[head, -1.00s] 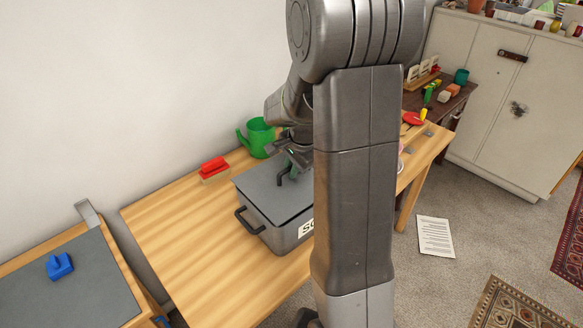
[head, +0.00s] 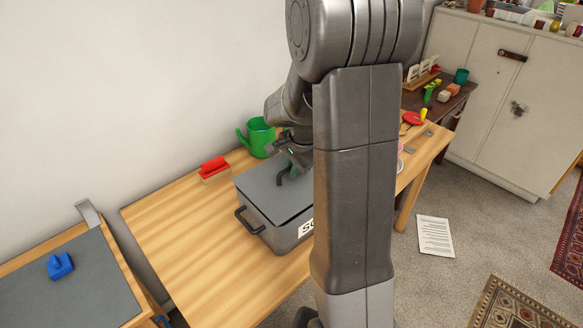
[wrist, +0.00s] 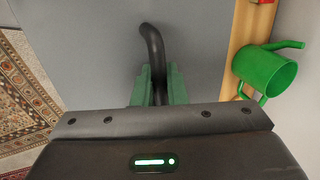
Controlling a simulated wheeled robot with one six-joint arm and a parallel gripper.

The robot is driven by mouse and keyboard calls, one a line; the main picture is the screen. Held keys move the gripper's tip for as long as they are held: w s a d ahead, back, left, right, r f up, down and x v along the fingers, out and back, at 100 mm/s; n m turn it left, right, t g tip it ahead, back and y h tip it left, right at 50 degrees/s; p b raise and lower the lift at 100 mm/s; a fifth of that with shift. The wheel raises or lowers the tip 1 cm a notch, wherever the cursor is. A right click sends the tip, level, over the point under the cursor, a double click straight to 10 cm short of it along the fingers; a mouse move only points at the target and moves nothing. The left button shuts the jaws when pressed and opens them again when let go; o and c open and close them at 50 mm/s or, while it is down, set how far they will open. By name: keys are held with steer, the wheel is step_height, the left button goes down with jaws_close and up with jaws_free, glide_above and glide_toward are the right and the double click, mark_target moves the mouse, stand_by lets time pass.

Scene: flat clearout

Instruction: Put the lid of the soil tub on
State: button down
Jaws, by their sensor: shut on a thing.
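The grey soil tub (head: 285,238) stands on the wooden table, with a dark side handle and part of a white label showing. Its flat grey lid (head: 262,190) lies over the top of the tub; my arm hides the right part, so I cannot tell whether it is seated all round. My gripper (wrist: 155,85) is shut on the dark bent handle (wrist: 151,42) of the lid, with a green finger on each side of it. In the head view the handle (head: 284,178) shows just below my gripper (head: 293,165).
A green watering can (head: 257,137) and a red brush (head: 214,168) stand behind the tub. A side table (head: 95,285) with a blue object (head: 60,266) is at the left. The table's left part (head: 185,240) is clear. A white cabinet (head: 510,100) stands at the right.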

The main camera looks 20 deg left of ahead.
steer(key=shift+f+b, duration=0.6)
steer(key=shift+f, duration=0.25)
steer(key=c, duration=1.4)
jaws_free()
steer(key=shift+r, duration=0.1)
steer(key=v, duration=1.3)
steer(key=shift+r, duration=0.35)
